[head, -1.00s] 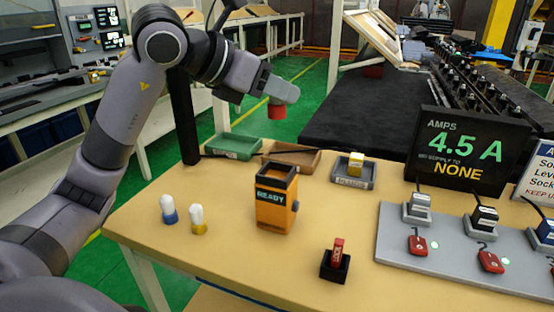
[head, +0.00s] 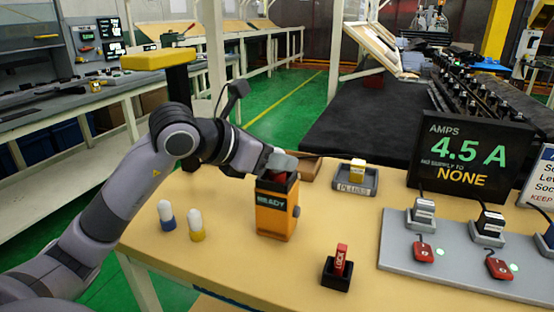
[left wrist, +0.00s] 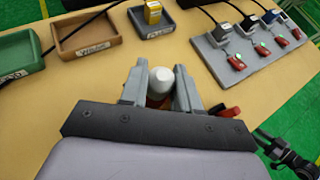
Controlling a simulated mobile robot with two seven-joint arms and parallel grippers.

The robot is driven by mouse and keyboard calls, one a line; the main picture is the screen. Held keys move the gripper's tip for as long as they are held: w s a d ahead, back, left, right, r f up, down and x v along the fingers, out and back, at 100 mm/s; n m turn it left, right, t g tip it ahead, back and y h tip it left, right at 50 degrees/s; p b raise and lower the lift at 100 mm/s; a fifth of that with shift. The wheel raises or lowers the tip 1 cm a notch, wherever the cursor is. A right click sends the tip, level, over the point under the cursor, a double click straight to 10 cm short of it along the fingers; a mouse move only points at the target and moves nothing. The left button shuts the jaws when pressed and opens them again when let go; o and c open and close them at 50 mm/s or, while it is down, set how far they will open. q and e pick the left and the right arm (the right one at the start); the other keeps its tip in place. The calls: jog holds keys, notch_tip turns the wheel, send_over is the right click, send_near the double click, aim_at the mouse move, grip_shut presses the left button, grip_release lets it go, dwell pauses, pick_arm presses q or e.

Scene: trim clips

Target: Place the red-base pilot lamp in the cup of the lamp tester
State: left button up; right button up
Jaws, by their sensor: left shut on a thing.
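My left gripper (head: 284,163) is shut on the red-base pilot lamp at the top of the orange lamp tester (head: 276,222). In the left wrist view the lamp's white dome (left wrist: 160,82) sits between the two fingers, with a little red-orange below it. In the head view the fingers mostly hide the lamp, and some red shows at the tester's mouth. I cannot tell whether the base rests in the cup. The tester's display reads READY, partly covered. A dark mechanism at the lower right of the left wrist view may be my right gripper (left wrist: 286,156); its jaws are unclear.
A blue-base lamp (head: 167,215) and a yellow-base lamp (head: 196,225) stand left of the tester. A red LOCK piece in a black holder (head: 336,275) is in front right. Behind are a tray with a yellow block (head: 357,173) and the amps display (head: 468,152).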

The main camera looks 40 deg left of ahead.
jog(key=shift+r, duration=0.1)
pick_arm(q)
jog(key=shift+f, duration=0.15)
jog(key=o, duration=1.1)
jog(key=shift+c, duration=0.2)
pick_arm(e)
jog(key=shift+w, duration=0.1)
pick_arm(q)
jog(key=shift+r, duration=0.3)
jog(key=b+v, duration=0.2)
jog(key=v, duration=1)
jog(key=shift+f+b, duration=0.2)
jog(key=shift+b, duration=0.1)
pick_arm(e)
jog(key=shift+w+a+f, duration=0.1)
jog(key=shift+a+f, duration=0.15)
jog(key=shift+f, duration=0.55)
